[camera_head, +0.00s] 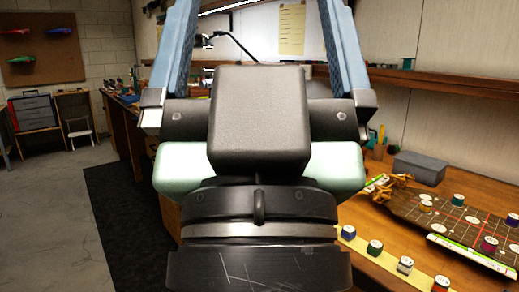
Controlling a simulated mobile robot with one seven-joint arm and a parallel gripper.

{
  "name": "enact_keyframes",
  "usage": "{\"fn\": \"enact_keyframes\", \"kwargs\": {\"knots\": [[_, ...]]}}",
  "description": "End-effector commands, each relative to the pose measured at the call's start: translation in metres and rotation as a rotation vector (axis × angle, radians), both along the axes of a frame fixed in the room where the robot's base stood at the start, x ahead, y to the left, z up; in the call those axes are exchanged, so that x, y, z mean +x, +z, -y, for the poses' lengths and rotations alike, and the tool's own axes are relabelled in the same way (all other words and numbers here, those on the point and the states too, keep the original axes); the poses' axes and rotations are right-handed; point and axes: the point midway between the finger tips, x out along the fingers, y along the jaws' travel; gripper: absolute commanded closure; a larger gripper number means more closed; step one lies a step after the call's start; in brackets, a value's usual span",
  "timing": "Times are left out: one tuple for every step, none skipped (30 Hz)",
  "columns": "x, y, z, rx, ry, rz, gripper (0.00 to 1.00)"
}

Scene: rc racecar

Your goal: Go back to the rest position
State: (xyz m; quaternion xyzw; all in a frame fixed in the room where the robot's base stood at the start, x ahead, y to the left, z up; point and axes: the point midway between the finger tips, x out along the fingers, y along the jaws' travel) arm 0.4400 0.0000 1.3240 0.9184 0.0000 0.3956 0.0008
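My gripper (260,30) fills the middle of the view, seen from behind its dark wrist and body. Its two blue fingers stand wide apart, one on each side, and run up out of the top of the picture. The fingertips are cut off. Nothing shows held between the visible parts of the fingers. The gripper hides the middle of the workbench behind it.
A wooden workbench (455,272) at right holds a dark gridded board (420,207), several small coloured pots, and a grey box (419,168). A shelf (450,85) runs above. Clear floor (50,220) and a dark mat (120,225) lie left.

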Motion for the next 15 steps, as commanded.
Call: {"fn": "enact_keyframes", "kwargs": {"knots": [[0.000, 0.033, 0.000, 0.000, 0.000, -0.001, 0.00], [0.000, 0.042, 0.000, 0.000, 0.000, -0.001, 0.00], [0.000, 0.054, 0.000, 0.000, 0.000, -0.001, 0.00], [0.000, 0.063, 0.000, 0.001, 0.001, -0.001, 0.00], [0.000, 0.072, 0.000, 0.001, 0.001, -0.001, 0.00], [0.000, 0.084, 0.000, 0.001, 0.001, -0.001, 0.00], [0.000, 0.093, 0.000, 0.001, 0.001, -0.001, 0.00], [0.000, 0.102, 0.000, 0.001, 0.001, -0.001, 0.00], [0.000, 0.115, 0.000, 0.000, 0.001, -0.001, 0.00], [0.000, 0.124, 0.000, 0.000, 0.001, -0.001, 0.00], [0.000, 0.133, 0.000, 0.000, 0.001, -0.001, 0.00], [0.000, 0.145, 0.000, 0.000, 0.001, -0.001, 0.00], [0.001, 0.153, 0.000, 0.000, 0.001, -0.001, 0.00], [0.000, 0.161, 0.000, 0.000, 0.001, -0.002, 0.00], [0.001, 0.171, 0.000, 0.000, 0.001, -0.002, 0.00]]}}
